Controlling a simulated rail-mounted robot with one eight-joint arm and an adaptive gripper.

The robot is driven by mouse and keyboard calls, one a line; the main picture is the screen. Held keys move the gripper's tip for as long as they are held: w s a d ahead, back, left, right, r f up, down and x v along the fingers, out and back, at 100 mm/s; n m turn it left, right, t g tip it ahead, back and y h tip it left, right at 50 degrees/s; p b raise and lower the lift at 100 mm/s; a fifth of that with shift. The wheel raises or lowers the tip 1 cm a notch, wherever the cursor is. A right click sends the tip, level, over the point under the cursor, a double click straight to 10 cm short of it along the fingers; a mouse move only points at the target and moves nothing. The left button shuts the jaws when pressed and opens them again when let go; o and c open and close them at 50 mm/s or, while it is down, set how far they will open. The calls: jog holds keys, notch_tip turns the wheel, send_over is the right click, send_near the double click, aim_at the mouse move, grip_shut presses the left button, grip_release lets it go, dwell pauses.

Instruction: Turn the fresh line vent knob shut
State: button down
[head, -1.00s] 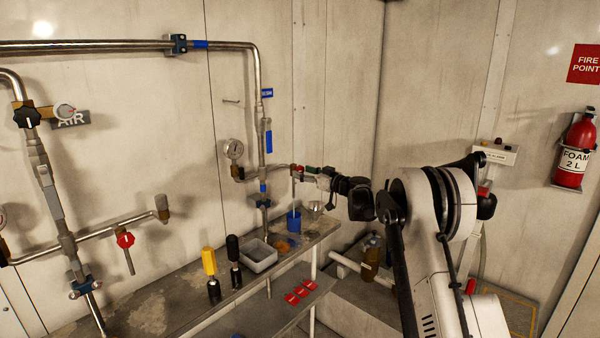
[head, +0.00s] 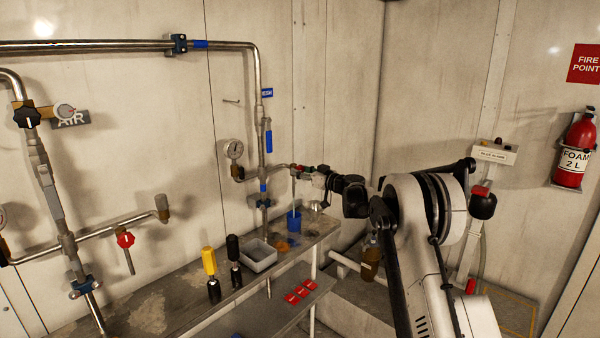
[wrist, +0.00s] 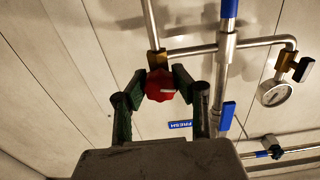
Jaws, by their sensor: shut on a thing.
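The fresh line vent knob (wrist: 160,85) is a red lobed knob with a white mark, on a brass fitting at the end of a steel branch pipe. In the wrist view it sits between the two green fingertips of my gripper (wrist: 158,84), which is shut on it. The white mark lies roughly level in that view. A blue FRESH label (wrist: 180,124) shows on the wall behind. In the head view my gripper (head: 303,170) is at the end of the branch, above the far end of the bench, and its fingers largely hide the knob.
A pressure gauge (head: 234,150) and a blue-handled valve (head: 268,140) are on the same pipework. Below is a bench with a grey tray (head: 259,257), a blue cup (head: 294,222), and yellow (head: 209,262) and black (head: 233,250) handled tools. Another red knob (head: 125,240) is on the left pipe.

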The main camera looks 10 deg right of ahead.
jog(key=shift+f+m+b, duration=0.1)
jog(key=shift+m+b, duration=0.5)
jog(key=shift+m, duration=0.3)
jog(key=shift+m+b, duration=0.4)
jog(key=shift+m, duration=0.9)
jog(key=c, duration=1.3)
grip_release()
jog(key=v, duration=1.2)
